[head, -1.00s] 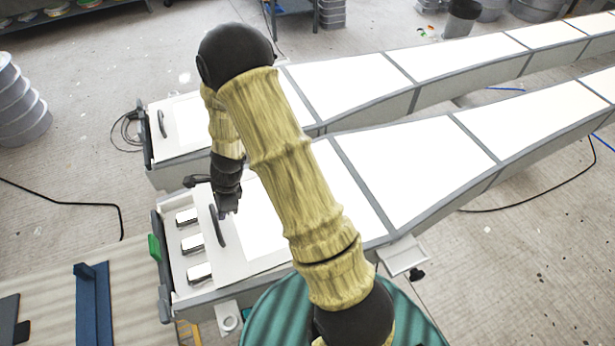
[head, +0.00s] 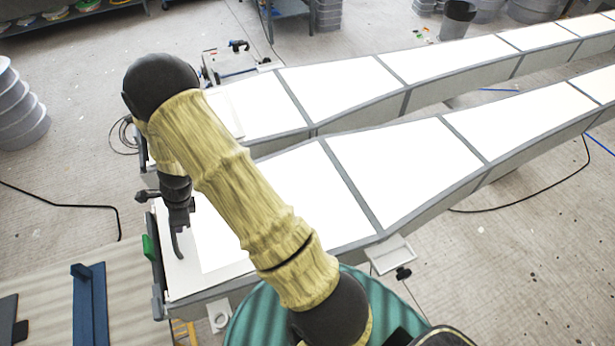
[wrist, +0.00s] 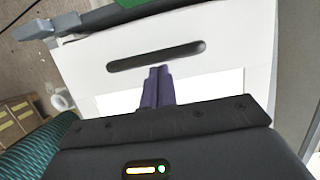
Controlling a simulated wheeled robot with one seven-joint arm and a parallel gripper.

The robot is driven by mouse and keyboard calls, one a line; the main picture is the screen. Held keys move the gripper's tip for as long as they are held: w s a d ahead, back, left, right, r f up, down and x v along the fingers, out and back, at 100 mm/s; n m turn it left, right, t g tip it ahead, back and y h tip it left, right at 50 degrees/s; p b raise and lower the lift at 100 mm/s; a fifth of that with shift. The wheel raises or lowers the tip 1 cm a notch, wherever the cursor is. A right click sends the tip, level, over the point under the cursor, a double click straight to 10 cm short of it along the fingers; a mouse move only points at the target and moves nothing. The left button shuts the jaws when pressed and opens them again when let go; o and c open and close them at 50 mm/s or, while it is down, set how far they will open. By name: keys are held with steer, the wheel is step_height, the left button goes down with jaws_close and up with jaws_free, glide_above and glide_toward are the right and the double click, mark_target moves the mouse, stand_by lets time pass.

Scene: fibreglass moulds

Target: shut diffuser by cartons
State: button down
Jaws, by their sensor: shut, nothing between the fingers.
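The near diffuser (head: 205,270) is a flat white sliding panel on the nearer long light-topped mould. In the wrist view the panel (wrist: 85,62) reaches up close to the grey end bar, and no lit boxes show there. Cartons (wrist: 14,122) stand on the floor at the left of the wrist view.
A second long mould (head: 345,85) runs behind the near one; my arm hides part of its end. A bench with a blue bar (head: 90,305) is at lower left. A grey stacked drum (head: 20,110) stands left.

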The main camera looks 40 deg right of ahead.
steer(key=shift+a+r, duration=0.1)
steer(key=shift+a, duration=0.2)
steer(key=shift+w+d, duration=0.1)
steer(key=shift+d, duration=0.25)
steer(key=d, duration=0.1)
steer(key=s+d, duration=0.1)
steer(key=d+r, duration=0.1)
steer(key=d, duration=0.1)
steer(key=shift+s, duration=0.15)
steer(key=b+v, duration=0.2)
steer(key=v, duration=0.7)
steer(key=shift+r, duration=0.3)
steer(key=shift+s, duration=0.1)
steer(key=s+d+r+n+h+b, duration=0.1)
steer(key=s+r+n, duration=0.1)
steer(key=s+n, duration=0.6)
steer(key=s+d+r+n+t+h+b, duration=0.1)
steer(key=s+d+r+n+h+b, duration=0.1)
steer(key=s+n, duration=0.6)
steer(key=r+n, duration=0.1)
steer(key=n, duration=0.4)
steer(key=shift+n, duration=0.4)
